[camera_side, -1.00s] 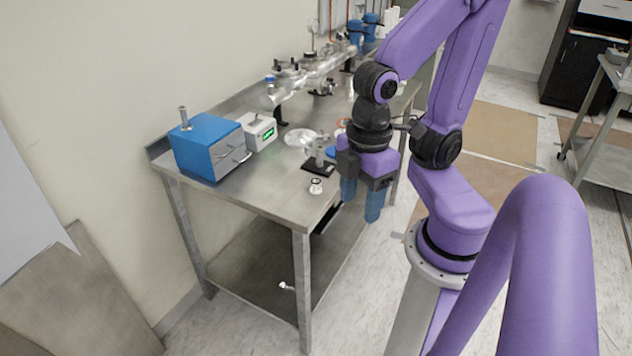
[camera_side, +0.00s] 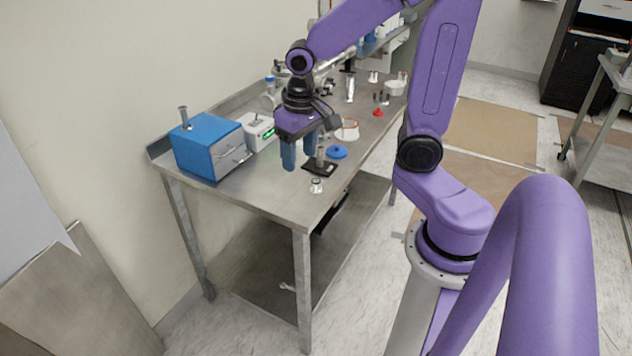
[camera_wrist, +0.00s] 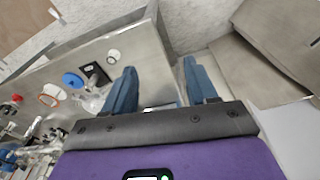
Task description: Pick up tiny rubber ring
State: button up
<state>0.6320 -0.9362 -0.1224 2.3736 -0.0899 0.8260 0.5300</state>
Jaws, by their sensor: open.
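My gripper (camera_side: 300,162) is open and empty above the steel table, between the blue box and a small black-based stand. In the wrist view its two blue fingers (camera_wrist: 160,68) are spread, with bare table edge between and beyond them. I cannot tell for sure which item is the tiny rubber ring. A small white fitting with a dark band (camera_side: 316,185) stands near the table's front edge; it also shows in the wrist view (camera_wrist: 114,54), left of the fingers. A larger orange-rimmed ring (camera_side: 347,130) lies farther back, also in the wrist view (camera_wrist: 48,99).
The black-based stand (camera_side: 319,168) and a blue disc (camera_side: 337,152) are close to my gripper. A blue box (camera_side: 208,148) and a white meter (camera_side: 258,133) stand to the left. Metal tubing and glassware crowd the back. The table's front left (camera_side: 265,195) is clear.

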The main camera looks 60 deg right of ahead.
jog(key=w+d+f+m+h, duration=0.1)
jog(key=w+d+m, duration=0.3)
jog(key=d+m, duration=0.9)
jog(key=shift+n, duration=0.8)
jog(key=d+f, duration=0.1)
jog(key=f, duration=0.2)
jog(key=d+f, duration=0.1)
jog(key=f, duration=0.7)
jog(key=shift+w+d, duration=0.3)
jog(key=shift+d, duration=0.1)
jog(key=shift+w+d+f, duration=0.15)
jog(key=shift+f, duration=1.45)
jog(key=shift+w+d+f, duration=0.1)
jog(key=shift+w+f, duration=0.05)
jog(key=shift+f, duration=1.4)
jog(key=shift+f, duration=0.25)
jog(key=c, duration=1)
